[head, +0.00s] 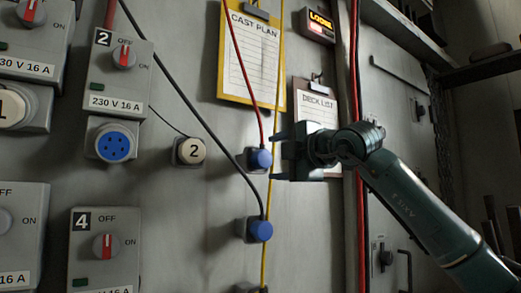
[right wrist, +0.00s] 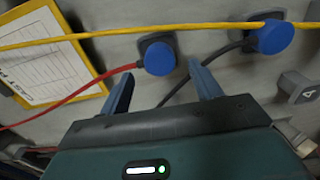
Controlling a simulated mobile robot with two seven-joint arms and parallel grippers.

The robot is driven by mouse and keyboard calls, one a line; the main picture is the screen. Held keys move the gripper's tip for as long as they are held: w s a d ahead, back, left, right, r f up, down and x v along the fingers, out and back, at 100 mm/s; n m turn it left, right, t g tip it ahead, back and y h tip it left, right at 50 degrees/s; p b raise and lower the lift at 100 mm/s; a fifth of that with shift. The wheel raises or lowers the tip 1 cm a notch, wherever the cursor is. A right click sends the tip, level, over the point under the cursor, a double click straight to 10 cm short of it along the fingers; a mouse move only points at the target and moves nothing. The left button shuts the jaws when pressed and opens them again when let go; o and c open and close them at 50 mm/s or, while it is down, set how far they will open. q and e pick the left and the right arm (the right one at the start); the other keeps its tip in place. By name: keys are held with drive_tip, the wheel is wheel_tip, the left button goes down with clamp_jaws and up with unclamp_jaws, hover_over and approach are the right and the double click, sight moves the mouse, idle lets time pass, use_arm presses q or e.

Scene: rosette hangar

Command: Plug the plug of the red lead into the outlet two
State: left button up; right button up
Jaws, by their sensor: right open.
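The plug of the red lead (head: 259,158) is blue and sits in a dark holder on the grey wall. The red lead (head: 243,75) rises from it. My right gripper (head: 274,157) is open just right of this plug, its fingers above and below the plug's level. In the right wrist view the plug (right wrist: 159,58) lies ahead of the open fingers (right wrist: 160,78), apparently not gripped. Outlet two (head: 114,146) is a blue round socket with its holes exposed, under the switch box marked 2 (head: 118,75). My left gripper is not in view.
A cap marked 2 (head: 190,151) sits on the wall between outlet and plug, on a thin cord. A black lead's blue plug (head: 259,229) is below the red one. A yellow cable (head: 271,205) runs down close by. Clipboards (head: 250,60) hang above.

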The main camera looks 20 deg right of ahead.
sight(266, 159)
drive_tip(key=p+x, duration=0.1)
drive_tip(key=x, duration=0.2)
drive_tip(key=shift+w+a+r, duration=0.1)
drive_tip(key=shift+w+a, duration=0.05)
drive_tip(key=shift+w, duration=0.1)
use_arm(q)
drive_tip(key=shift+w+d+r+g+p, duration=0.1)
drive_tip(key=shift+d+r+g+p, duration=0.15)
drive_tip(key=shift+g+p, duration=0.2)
use_arm(e)
drive_tip(key=shift+w+a, duration=0.25)
drive_tip(key=shift+w, duration=0.45)
use_arm(q)
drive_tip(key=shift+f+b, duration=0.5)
drive_tip(key=shift+b, duration=0.1)
use_arm(e)
drive_tip(key=shift+c, duration=0.3)
drive_tip(key=c, duration=1.3)
drive_tip(key=shift+o, duration=0.2)
drive_tip(key=shift+s, duration=0.15)
drive_tip(key=shift+b+v, duration=1.25)
drive_tip(key=shift+b, duration=0.1)
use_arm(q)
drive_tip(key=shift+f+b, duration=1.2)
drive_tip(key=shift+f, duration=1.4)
use_arm(e)
drive_tip(key=shift+v, duration=1.6)
